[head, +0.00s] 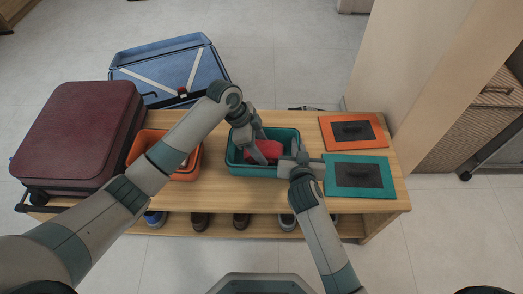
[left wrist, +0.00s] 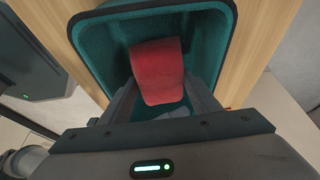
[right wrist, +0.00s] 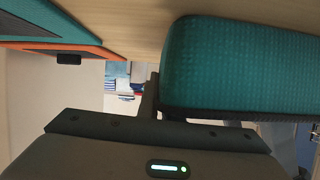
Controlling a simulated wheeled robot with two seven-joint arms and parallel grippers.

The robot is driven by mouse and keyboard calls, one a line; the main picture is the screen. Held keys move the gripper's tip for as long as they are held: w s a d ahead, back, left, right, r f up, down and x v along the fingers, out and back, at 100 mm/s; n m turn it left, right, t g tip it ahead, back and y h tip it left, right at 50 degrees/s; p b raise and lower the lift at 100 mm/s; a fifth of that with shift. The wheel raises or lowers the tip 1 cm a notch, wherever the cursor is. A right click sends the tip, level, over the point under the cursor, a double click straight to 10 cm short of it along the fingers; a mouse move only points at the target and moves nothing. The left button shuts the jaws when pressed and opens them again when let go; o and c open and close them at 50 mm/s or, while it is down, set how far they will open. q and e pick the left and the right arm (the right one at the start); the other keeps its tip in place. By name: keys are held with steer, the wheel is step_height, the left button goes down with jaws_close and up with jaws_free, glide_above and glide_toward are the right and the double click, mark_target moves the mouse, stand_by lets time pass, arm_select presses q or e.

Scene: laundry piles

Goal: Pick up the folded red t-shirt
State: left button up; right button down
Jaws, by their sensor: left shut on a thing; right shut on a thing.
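The folded red t-shirt (head: 266,150) is inside the teal bin (head: 290,134), which stands on the wooden bench. In the left wrist view the t-shirt (left wrist: 158,62) stands between the two fingers as a flat red bundle. My left gripper (head: 259,154) reaches down into the bin and is shut on the t-shirt. My right gripper (head: 291,159) is at the bin's right side, shut on the bin's wall. In the right wrist view the teal bin (right wrist: 235,70) fills the right, and the fingertips are partly hidden.
An orange bin (head: 150,135) stands left of the teal bin, partly behind my left arm. A dark red suitcase (head: 77,130) is at the bench's left end. An orange lid (head: 328,134) and a teal lid (head: 333,174) lie at right. Shoes (head: 200,219) are below. A blue case (head: 180,62) is behind.

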mark_target(261, 147)
arm_select(q)
step_height(261, 147, up, 8)
steer(key=shift+f, duration=0.1)
stand_by(0.5)
arm_select(e)
steer(key=c, duration=1.9)
jaws_free()
steer(key=shift+o, duration=0.2)
steer(key=shift+s, duration=0.1)
steer(key=v, duration=1.1)
steer(key=shift+s, duration=0.4)
arm_select(q)
steer(key=shift+s, duration=0.1)
arm_select(e)
steer(key=shift+s+r, duration=0.1)
